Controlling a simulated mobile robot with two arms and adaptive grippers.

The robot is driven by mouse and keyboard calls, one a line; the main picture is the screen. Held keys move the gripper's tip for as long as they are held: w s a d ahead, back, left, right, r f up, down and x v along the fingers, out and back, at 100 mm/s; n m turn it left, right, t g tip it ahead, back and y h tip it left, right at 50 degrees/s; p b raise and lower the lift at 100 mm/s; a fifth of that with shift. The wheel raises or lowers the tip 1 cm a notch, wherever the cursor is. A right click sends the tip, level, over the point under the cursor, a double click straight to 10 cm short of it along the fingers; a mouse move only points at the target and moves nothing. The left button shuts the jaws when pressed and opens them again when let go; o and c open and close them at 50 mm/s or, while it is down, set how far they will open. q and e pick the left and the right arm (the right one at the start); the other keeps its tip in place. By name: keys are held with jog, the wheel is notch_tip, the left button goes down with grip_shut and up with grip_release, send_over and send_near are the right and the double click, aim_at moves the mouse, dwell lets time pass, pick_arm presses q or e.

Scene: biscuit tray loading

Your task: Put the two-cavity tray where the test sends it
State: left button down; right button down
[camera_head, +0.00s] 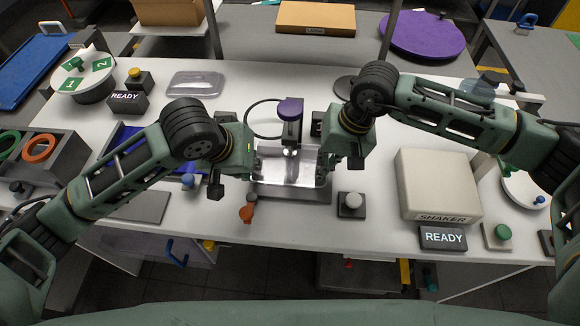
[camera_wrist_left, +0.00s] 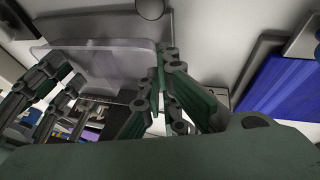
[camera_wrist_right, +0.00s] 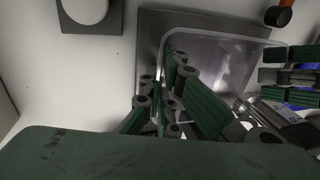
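A clear, shiny tray (camera_head: 290,178) is in the middle of the table over a dark flat plate (camera_head: 290,194), below a post with a purple top (camera_head: 290,109). Glare hides its cavities. It also shows in the left wrist view (camera_wrist_left: 100,58) and the right wrist view (camera_wrist_right: 215,60). My left gripper (camera_head: 250,165) is at the tray's left end, its fingers close together at the rim. My right gripper (camera_head: 326,158) is at the right end, likewise closed on the rim. Whether the tray touches the plate is unclear.
Another clear tray (camera_head: 195,84) lies at the back left. A shaker (camera_head: 440,183) with a READY sign (camera_head: 443,238) stands right, near a white button (camera_head: 352,201). A second READY sign (camera_head: 126,100) stands left beside a numbered turntable (camera_head: 82,80). An orange-topped item (camera_head: 247,212) is at the front.

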pick_arm(q)
jog(key=shift+r, duration=0.15)
pick_arm(e)
jog(key=shift+r, duration=0.15)
